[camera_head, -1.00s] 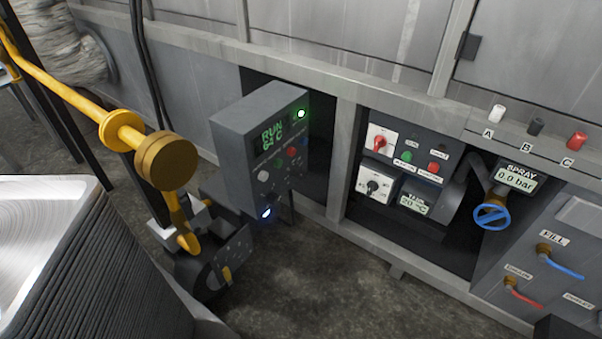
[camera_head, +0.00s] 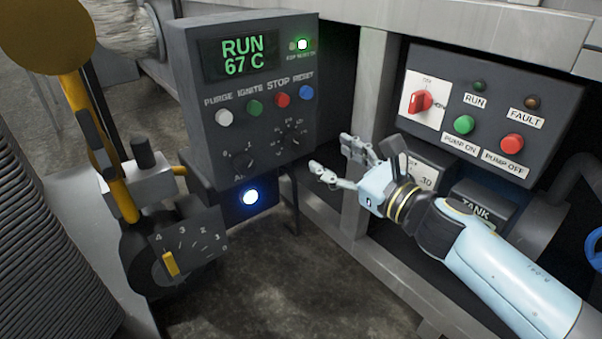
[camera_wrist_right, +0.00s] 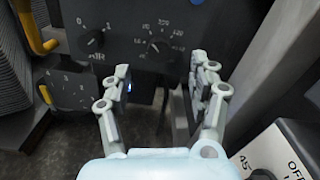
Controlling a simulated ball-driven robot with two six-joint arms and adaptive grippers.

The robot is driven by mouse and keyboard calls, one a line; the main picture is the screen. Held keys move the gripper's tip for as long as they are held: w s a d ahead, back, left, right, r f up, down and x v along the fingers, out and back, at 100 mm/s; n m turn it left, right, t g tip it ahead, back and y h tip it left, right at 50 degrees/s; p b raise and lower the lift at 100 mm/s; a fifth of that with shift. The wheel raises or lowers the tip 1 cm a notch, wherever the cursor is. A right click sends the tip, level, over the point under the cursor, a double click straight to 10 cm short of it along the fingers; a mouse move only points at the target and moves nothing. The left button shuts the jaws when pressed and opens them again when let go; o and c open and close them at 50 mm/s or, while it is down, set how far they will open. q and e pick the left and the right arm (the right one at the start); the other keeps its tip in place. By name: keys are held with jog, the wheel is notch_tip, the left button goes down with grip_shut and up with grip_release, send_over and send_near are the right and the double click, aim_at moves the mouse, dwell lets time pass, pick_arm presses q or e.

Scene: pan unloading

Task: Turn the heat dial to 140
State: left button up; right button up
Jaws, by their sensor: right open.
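The control box (camera_head: 250,90) has a dark front with a green readout, "RUN 67 C". A small black dial (camera_head: 291,138) with a ring of numbers sits at its lower right. In the right wrist view this numbered dial (camera_wrist_right: 158,46) lies just beyond and between the fingertips; its exact setting is too small to read. A second dial (camera_head: 243,160), marked 0 and 1, is to its left and also shows in the wrist view (camera_wrist_right: 92,43). My right gripper (camera_head: 328,154) is open and empty, right of the box and apart from the dial. My left gripper is out of view.
Purge, ignite, stop and reset buttons (camera_head: 281,100) line the box above the dials. A lever unit with a yellow-pointer dial (camera_head: 172,264) stands at lower left. A pump panel (camera_head: 480,110) is behind my right arm. A frame post (camera_head: 362,195) stands near the gripper.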

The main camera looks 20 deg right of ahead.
aim_at(299, 143)
jog(key=w, duration=0.2)
jog(key=w+a+f, duration=0.1)
jog(key=w, duration=0.1)
jog(key=w+a, duration=0.1)
jog(key=shift+w+f, duration=0.3)
jog(key=shift+w, duration=0.1)
jog(key=x, duration=0.4)
jog(key=shift+d+f+b, duration=0.1)
jog(key=shift+f+b, duration=0.05)
jog(key=shift+b, duration=0.25)
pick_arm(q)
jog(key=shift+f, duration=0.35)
pick_arm(e)
jog(key=shift+w+a, duration=0.2)
jog(key=shift+w, duration=0.3)
jog(key=c, duration=1.2)
jog(key=shift+o, duration=0.2)
